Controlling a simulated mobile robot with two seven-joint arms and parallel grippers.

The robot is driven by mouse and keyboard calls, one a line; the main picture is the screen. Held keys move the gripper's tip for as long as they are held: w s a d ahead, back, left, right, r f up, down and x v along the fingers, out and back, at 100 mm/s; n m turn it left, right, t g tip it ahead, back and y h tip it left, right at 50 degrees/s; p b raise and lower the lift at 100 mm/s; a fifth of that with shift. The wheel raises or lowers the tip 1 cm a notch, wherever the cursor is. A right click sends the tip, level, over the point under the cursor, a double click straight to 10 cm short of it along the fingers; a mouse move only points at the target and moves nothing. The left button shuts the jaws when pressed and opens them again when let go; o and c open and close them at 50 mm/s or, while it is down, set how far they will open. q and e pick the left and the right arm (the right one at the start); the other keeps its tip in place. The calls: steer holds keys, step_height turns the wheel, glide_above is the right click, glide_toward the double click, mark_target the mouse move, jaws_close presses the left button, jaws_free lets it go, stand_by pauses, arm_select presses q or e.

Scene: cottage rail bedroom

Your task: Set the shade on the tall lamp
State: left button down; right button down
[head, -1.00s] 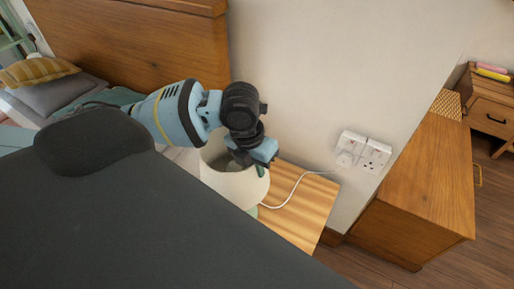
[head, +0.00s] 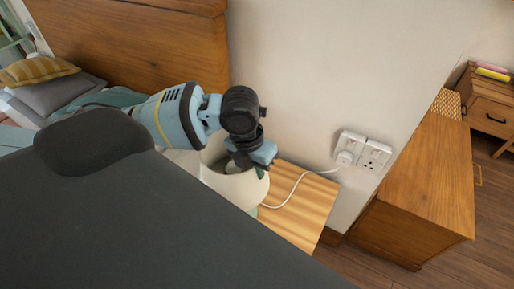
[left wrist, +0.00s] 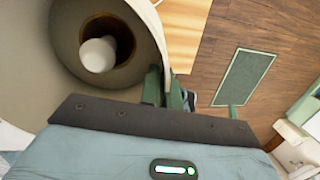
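The pale cream lampshade (head: 232,188) is over the bedside table, below my left gripper (head: 262,168). In the left wrist view the shade's inner wall (left wrist: 65,25) fills the upper left. A white bulb-like top (left wrist: 97,55) shows through its round lower opening, slightly left of the opening's middle. My left gripper (left wrist: 164,88) has its green fingers on either side of the shade's rim, shut on it. The lamp's stem is mostly hidden by the shade. I cannot tell whether the shade is seated. My right gripper is not in view.
The bedside table (head: 305,205) has a striped wood top, with a white cord running to a wall socket (head: 363,152). The wooden headboard (head: 130,40) and bed lie left. A wooden cabinet (head: 425,180) stands right. A dark grey mass fills the foreground.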

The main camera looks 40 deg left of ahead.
arm_select(q)
steer(key=shift+f, duration=0.2)
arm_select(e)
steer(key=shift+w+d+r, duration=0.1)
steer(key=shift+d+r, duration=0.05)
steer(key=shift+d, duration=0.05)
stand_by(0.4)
arm_select(q)
steer(key=c, duration=1.6)
jaws_free()
steer(key=shift+o, duration=0.2)
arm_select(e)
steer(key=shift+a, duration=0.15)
arm_select(q)
step_height(320, 180, up, 8)
steer(key=shift+s+a+p, duration=0.4)
steer(key=shift+a, duration=0.05)
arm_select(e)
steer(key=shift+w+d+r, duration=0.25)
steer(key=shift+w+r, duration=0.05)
arm_select(q)
steer(key=shift+f, duration=0.15)
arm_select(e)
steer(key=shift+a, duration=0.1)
